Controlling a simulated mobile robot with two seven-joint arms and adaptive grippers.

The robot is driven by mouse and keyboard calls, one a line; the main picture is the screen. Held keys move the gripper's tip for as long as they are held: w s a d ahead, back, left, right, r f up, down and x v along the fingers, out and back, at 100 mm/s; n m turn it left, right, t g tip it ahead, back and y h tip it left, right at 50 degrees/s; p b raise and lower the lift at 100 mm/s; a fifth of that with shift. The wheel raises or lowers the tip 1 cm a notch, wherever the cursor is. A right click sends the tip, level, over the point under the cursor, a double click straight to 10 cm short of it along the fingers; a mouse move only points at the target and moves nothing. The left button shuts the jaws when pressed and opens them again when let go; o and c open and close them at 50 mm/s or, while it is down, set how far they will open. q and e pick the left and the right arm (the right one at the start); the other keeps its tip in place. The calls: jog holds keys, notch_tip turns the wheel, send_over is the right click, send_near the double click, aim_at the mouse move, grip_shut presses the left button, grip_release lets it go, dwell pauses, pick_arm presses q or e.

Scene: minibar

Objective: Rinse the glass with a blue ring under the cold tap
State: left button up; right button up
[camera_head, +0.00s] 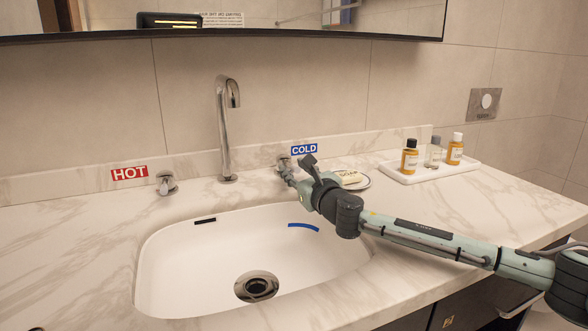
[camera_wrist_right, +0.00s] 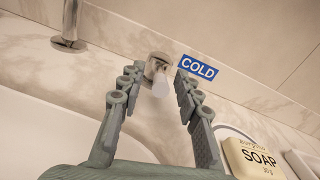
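My right gripper (camera_head: 298,170) reaches to the cold tap under the blue COLD label (camera_head: 304,149). In the right wrist view the gripper (camera_wrist_right: 158,76) is open, with one finger on each side of the cold tap's handle (camera_wrist_right: 160,84); gaps show between handle and fingers. The chrome spout (camera_head: 224,125) rises behind the white sink (camera_head: 165,265). A blue curved band (camera_head: 304,226) shows at the back right of the sink, but no glass outline can be made out around it. My left gripper is not in view.
The hot tap (camera_head: 166,184) stands left of the spout by its red HOT label (camera_head: 129,173). A soap bar (camera_wrist_right: 252,160) on a dish is close right of my right gripper. A tray (camera_head: 400,178) with small bottles stands farther right.

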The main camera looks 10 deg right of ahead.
jog(key=shift+w, duration=0.3)
grip_shut()
dwell(0.3)
